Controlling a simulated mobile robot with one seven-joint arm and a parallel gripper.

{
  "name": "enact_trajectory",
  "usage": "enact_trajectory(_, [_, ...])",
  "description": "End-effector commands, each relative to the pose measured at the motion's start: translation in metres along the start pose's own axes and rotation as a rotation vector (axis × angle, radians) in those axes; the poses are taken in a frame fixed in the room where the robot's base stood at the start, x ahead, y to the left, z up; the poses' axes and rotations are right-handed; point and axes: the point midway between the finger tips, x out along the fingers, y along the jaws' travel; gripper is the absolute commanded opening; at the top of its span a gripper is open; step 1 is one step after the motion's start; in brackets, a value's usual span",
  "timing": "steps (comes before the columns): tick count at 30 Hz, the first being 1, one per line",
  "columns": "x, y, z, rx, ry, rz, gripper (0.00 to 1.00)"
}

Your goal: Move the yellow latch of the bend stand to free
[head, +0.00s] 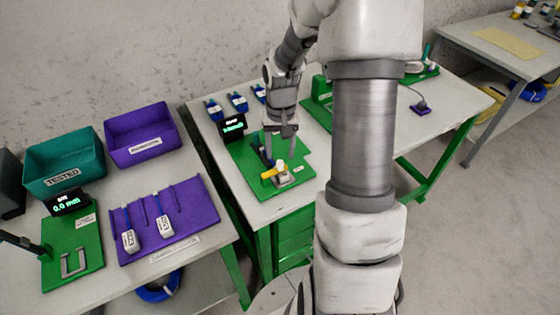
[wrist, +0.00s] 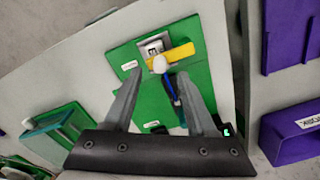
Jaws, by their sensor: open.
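The yellow latch (head: 269,173) lies across the bend stand (head: 285,177), a small grey and white fixture on a green board (head: 243,155). In the wrist view the yellow latch (wrist: 182,52) is a flat bar beside a white round knob (wrist: 160,64). A dark blue piece (wrist: 170,88) runs from near the knob along the board. My gripper (head: 280,146) is above the board, just behind the latch in the head view, pointing down. In the wrist view its two fingers (wrist: 159,76) are spread, with nothing held between them. Contact with the latch does not show.
A black display (head: 231,127) stands at the board's back left, with several blue pieces (head: 238,101) behind it. Left is another table with a purple fixture (head: 196,210), a teal bin (head: 62,165) and a purple bin (head: 142,134). My arm hides part of the right table.

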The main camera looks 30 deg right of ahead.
Motion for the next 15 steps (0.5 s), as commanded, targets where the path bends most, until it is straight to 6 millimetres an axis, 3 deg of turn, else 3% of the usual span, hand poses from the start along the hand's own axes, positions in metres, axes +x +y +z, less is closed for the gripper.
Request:
enact_trajectory(1, [0.012,0.0,0.001,-0.002,-0.004,0.0,0.57])
enact_trajectory(6, [0.033,0.0,0.001,-0.001,-0.002,0.001,0.57])
enact_trajectory(15, [0.042,0.0,0.0,-0.001,0.0,0.0,0.57])
